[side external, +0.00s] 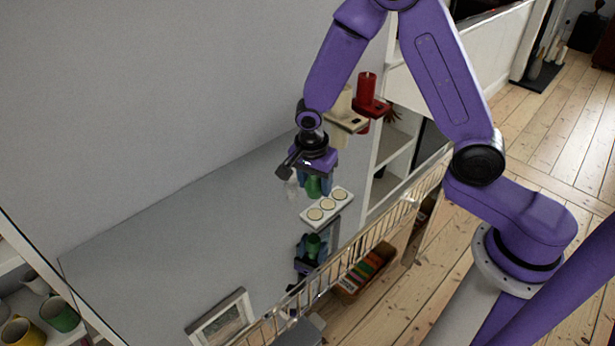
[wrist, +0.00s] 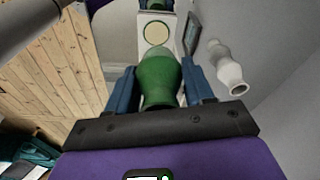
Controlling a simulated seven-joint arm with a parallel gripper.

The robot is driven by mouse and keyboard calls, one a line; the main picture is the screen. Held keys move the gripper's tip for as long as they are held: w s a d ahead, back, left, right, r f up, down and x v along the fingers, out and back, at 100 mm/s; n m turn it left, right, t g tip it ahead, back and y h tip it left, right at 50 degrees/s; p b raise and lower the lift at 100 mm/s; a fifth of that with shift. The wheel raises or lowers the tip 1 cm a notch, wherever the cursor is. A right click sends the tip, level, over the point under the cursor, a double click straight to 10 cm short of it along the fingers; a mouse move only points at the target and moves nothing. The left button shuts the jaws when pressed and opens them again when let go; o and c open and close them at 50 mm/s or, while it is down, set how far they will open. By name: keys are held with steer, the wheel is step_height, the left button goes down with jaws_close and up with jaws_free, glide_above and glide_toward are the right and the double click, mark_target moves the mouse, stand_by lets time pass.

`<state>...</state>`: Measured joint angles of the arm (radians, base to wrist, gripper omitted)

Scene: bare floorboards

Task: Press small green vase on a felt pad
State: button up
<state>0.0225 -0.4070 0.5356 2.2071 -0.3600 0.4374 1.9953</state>
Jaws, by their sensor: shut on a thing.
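My gripper (side external: 314,184) has its blue fingers shut on the small green vase (wrist: 158,80), one finger on each side. The vase looks upright in the side view. A white board (side external: 304,218) with three round cream pads lies just in front of and below the gripper. The nearest pad (wrist: 157,33) shows beyond the vase in the wrist view.
A small white vase (wrist: 227,70) stands close beside my gripper. A red candle (side external: 366,88) and a cream candle (side external: 343,104) are on holders behind. The grey surface is glossy and mirrors my gripper. A framed picture (side external: 221,319) and a rail (side external: 330,268) border the front; the left is clear.

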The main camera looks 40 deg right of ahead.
steer(key=shift+s+d+f, duration=0.1)
steer(key=shift+f, duration=0.05)
stand_by(0.3)
glide_above(317, 213)
steer(key=shift+a+f, duration=0.15)
steer(key=shift+f, duration=1.3)
steer(key=shift+a+f, duration=0.1)
steer(key=shift+f, duration=1.35)
steer(key=o, duration=0.5)
steer(key=shift+c, duration=0.2)
steer(key=c, duration=0.5)
steer(key=shift+f, duration=0.7)
